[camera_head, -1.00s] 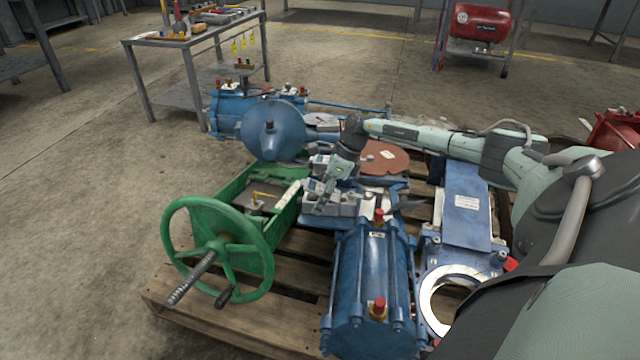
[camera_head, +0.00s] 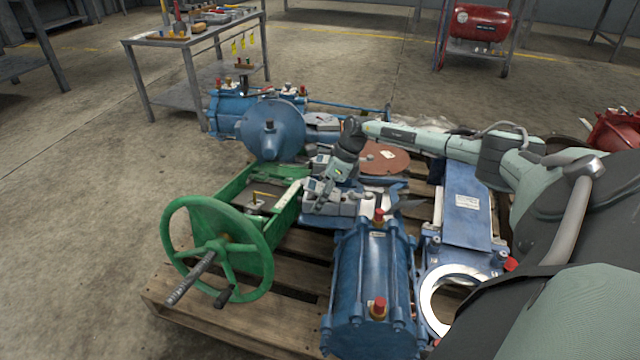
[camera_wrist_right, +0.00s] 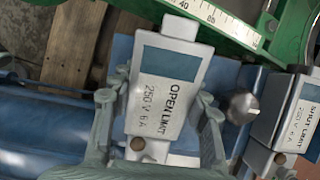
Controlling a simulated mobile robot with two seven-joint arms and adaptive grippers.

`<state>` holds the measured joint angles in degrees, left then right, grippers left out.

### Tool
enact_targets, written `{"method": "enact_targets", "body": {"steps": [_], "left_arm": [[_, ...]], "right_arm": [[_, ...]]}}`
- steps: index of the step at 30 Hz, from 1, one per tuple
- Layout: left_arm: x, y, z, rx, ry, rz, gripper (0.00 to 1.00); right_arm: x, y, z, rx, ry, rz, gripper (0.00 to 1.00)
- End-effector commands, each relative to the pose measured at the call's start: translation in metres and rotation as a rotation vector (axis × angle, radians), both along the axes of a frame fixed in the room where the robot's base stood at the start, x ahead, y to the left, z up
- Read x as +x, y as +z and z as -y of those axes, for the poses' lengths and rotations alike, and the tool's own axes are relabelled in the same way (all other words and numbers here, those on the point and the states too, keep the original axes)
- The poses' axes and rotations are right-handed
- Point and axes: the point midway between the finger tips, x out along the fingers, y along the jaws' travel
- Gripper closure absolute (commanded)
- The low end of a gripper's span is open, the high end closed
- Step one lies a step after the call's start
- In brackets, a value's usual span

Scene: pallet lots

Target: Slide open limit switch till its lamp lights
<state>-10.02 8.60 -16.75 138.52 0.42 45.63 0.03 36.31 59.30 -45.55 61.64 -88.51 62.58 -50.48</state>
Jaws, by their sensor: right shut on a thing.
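The open limit switch (camera_wrist_right: 165,70) is a pale grey box with a blue-grey band and the words "OPEN LIMIT 250V 6A" in the right wrist view. My right gripper (camera_wrist_right: 160,112) has one finger on each side of it and is shut on it. In the head view my right gripper (camera_head: 322,188) is at the switch group between the green frame and the blue cylinder, and largely hides the switch. A round metal knob (camera_wrist_right: 243,107) is beside the switch. I cannot make out a lit lamp on it. My left gripper is not in view.
The shut limit switch (camera_wrist_right: 297,112) is close on the right in the wrist view. A green frame with a numbered scale (camera_wrist_right: 215,16) runs along the top. A green handwheel (camera_head: 218,245) and a blue cylinder (camera_head: 372,285) stand nearby on the wooden pallet (camera_head: 215,318).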

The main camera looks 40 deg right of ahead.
Motion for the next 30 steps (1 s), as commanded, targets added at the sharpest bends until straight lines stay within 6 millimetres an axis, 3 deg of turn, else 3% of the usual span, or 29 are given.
{"method": "enact_targets", "body": {"steps": [14,15,19,30], "left_arm": [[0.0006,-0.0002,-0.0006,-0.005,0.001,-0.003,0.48],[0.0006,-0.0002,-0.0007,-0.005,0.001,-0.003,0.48],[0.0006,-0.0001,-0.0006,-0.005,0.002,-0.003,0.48],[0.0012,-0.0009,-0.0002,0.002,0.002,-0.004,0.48]], "right_arm": [[-0.0001,-0.0009,0.0007,-0.001,0.0,0.0,1.0],[-0.0002,-0.0009,0.0006,-0.001,0.0,0.0,0.49],[-0.0002,-0.0008,0.0004,-0.001,0.0,0.0,0.33],[-0.001,0.0035,0.0018,-0.001,0.0,0.001,0.33]]}}
